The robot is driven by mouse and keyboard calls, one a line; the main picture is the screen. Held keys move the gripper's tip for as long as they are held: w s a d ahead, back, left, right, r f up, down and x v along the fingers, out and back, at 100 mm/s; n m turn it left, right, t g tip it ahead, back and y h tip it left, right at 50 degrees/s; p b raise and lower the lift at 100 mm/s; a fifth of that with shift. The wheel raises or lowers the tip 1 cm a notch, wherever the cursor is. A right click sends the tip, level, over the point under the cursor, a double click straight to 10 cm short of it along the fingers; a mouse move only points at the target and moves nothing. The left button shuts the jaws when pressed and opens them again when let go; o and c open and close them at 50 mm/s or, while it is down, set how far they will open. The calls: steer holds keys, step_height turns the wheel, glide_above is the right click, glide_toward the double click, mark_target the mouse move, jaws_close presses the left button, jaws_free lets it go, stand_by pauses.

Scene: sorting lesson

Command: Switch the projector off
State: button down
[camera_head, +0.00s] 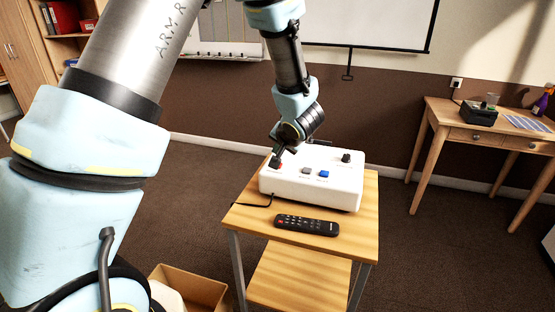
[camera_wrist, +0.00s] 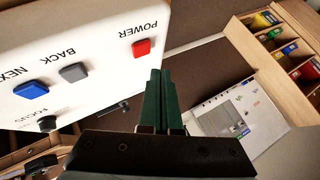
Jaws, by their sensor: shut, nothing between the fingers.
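The projector (camera_head: 312,190) is a white box on a small wooden stand. In the wrist view its top (camera_wrist: 95,25) shows a red button (camera_wrist: 142,48) marked POWER, a grey button (camera_wrist: 74,72) marked BACK, a blue button (camera_wrist: 31,90) marked NEXT, and a dark FOCUS knob (camera_wrist: 47,123). My gripper (camera_head: 277,160) is over the projector's left end, by the power button. In the wrist view its dark green fingers (camera_wrist: 158,74) are together and empty, with the tips beside the red button. Whether they touch it I cannot tell.
A black remote (camera_head: 306,225) lies on the stand's top (camera_head: 254,221) in front of the projector. A cardboard box (camera_head: 205,290) stands on the floor at lower left. A wooden desk (camera_head: 440,112) with a dark device (camera_head: 478,115) stands at right. Carpet between is clear.

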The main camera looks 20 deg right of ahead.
step_height(320, 180, up, 4)
steer(key=p, duration=0.5)
steer(key=shift+r, duration=0.2)
steer(key=a+r+n+g+h, duration=0.2)
steer(key=a+r+n+g, duration=0.15)
steer(key=a, duration=1.05)
steer(key=s+a+n+g+y, duration=0.1)
steer(key=s+a+n+g, duration=0.1)
steer(key=s+a, duration=0.4)
steer(key=s+a+r+n+g+y+b, duration=0.1)
steer(key=s+a, duration=0.5)
steer(key=a, duration=0.7)
steer(key=shift+s+a+r+n+g, duration=0.3)
steer(key=shift+n+g, duration=0.25)
steer(key=shift+n, duration=0.5)
